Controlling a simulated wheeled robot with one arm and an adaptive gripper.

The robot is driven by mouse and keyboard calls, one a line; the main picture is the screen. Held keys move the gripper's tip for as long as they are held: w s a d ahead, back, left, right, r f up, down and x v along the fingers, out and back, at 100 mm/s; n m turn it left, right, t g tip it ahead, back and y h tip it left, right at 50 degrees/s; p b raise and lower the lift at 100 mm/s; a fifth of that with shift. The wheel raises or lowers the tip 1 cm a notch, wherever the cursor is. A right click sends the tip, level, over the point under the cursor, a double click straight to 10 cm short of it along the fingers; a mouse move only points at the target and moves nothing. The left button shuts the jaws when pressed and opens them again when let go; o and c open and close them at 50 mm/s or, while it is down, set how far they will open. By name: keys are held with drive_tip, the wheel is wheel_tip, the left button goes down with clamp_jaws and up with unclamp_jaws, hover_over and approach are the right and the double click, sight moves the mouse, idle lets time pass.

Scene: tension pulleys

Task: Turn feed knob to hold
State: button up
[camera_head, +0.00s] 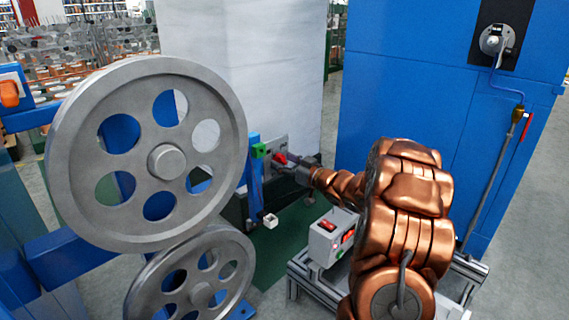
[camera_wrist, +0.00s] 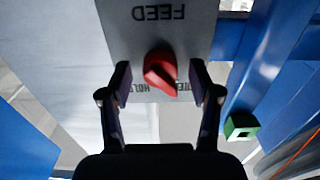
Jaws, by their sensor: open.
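The red feed knob (camera_wrist: 158,68) sits on a grey panel (camera_wrist: 190,35) marked FEED, which reads upside down in the wrist view. A HOLD label shows just below the knob to the left; lettering to its right is partly covered. The knob's narrow end points down and slightly right. My gripper (camera_wrist: 160,76) is open, with one finger on each side of the knob and a visible gap at both sides. In the head view the red knob (camera_head: 280,158) shows at the end of my arm.
Two large grey pulleys (camera_head: 90,105) stand at left on a blue frame. A green block (camera_wrist: 240,126) sits beside the panel. A grey switch box (camera_head: 326,232) stands below my arm. A tall blue cabinet (camera_head: 410,80) fills the back right.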

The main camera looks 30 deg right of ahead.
drive_tip(key=c, duration=1.1)
drive_tip(key=shift+c, duration=0.2)
drive_tip(key=p, duration=0.3)
drive_tip(key=shift+r+m, duration=0.25)
drive_tip(key=shift+m, duration=0.15)
drive_tip(key=p, duration=0.3)
drive_tip(key=shift+r+m, duration=0.1)
drive_tip(key=shift+m, duration=0.3)
drive_tip(key=m+p, duration=0.2)
drive_tip(key=p, duration=0.6)
drive_tip(key=shift+m, duration=0.4)
drive_tip(key=m+p, duration=0.3)
drive_tip(key=p, duration=0.4)
drive_tip(key=m+p, duration=0.4)
drive_tip(key=p, duration=0.2)
drive_tip(key=shift+m+p, duration=0.3)
drive_tip(key=shift+p, duration=0.05)
drive_tip(key=shift+f+m+p, duration=0.15)
drive_tip(key=shift+m+p, duration=0.55)
drive_tip(key=shift+m, duration=0.25)
drive_tip(key=shift+f+m+p, duration=0.1)
drive_tip(key=shift+m+p, duration=0.55)
drive_tip(key=shift+m, duration=0.3)
